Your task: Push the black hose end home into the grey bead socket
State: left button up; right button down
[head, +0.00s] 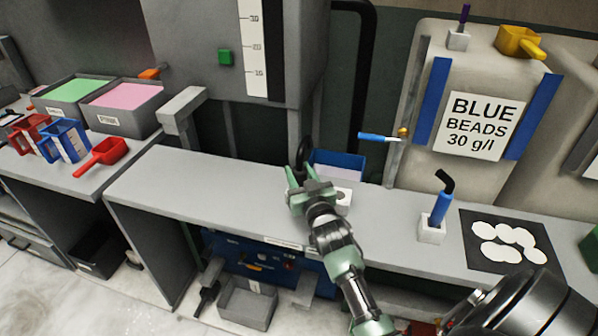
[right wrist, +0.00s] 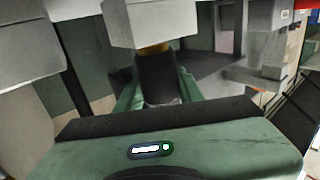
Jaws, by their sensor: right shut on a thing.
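My right gripper (head: 303,175) is shut on the black hose end (head: 303,152) above the grey bench, in front of the large grey press. In the right wrist view the black hose end (right wrist: 157,75) stands upright between the green fingers. A yellow ring (right wrist: 153,49) shows at its top, directly under a light grey block (right wrist: 146,22) that looks like the grey bead socket. I cannot tell how deep the end sits in it. The socket cannot be made out in the head view. My left gripper is not in view.
A blue bin (head: 350,161) stands just right of my gripper. A white holder (head: 431,231) with a blue tool and a black mat (head: 480,250) are further right. The bench (head: 190,195) is clear to the left. The press (head: 185,50) rises behind.

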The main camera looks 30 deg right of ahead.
jog(key=c, duration=0.8)
grip_release()
jog(key=shift+f, duration=0.1)
jog(key=shift+s, duration=0.25)
jog(key=b+v, duration=0.1)
jog(key=v, duration=0.6)
jog(key=shift+s+a, duration=0.15)
jog(key=shift+s, duration=0.05)
